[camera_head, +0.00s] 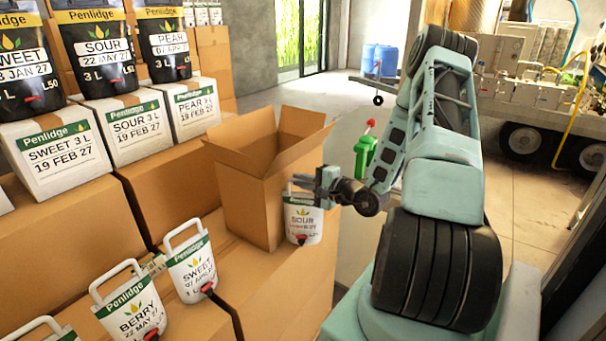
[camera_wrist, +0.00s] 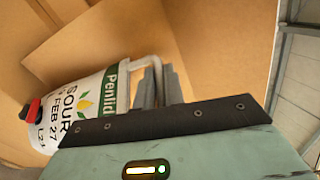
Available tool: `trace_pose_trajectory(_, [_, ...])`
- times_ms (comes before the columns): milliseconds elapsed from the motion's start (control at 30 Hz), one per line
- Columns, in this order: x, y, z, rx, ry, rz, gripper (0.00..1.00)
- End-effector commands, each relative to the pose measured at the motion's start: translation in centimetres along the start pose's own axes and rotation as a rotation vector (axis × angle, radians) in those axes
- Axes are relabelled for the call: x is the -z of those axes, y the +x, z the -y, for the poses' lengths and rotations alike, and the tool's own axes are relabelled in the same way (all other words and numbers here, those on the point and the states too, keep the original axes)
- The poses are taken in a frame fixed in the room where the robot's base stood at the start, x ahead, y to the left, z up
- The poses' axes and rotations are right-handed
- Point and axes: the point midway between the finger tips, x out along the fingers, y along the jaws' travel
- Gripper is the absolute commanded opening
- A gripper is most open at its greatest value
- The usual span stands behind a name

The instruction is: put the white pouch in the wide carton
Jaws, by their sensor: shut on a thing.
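A white pouch (camera_head: 303,223) labelled "SOUR", with a green band, a leaf mark and a red tap, hangs upright below my gripper (camera_head: 301,190). My gripper is shut on its handle at the top. In the wrist view the pouch (camera_wrist: 85,105) lies sideways across the left, and the fingers (camera_wrist: 155,86) are at its handle. The wide open carton (camera_head: 258,205) stands just left of the pouch, flaps up. The pouch is outside it, beside its right side. Whether the pouch touches the carton or the surface below, I cannot tell.
Two other white pouches, "SWEET" (camera_head: 192,266) and "BERRY" (camera_head: 135,310), stand front left on brown cartons. White boxes (camera_head: 140,137) with black pouches (camera_head: 98,52) on top line the left. A green bottle-like object (camera_head: 365,155) stands behind my arm.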

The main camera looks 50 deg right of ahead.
Motion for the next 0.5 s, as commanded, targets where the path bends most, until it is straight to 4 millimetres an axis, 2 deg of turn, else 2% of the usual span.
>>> trace_pose_trajectory(233, [0.17,0.14,-0.91,0.006,-0.001,0.001,0.00])
trace_pose_trajectory(500, [0.19,0.15,-1.01,0.006,-0.003,0.001,0.00])
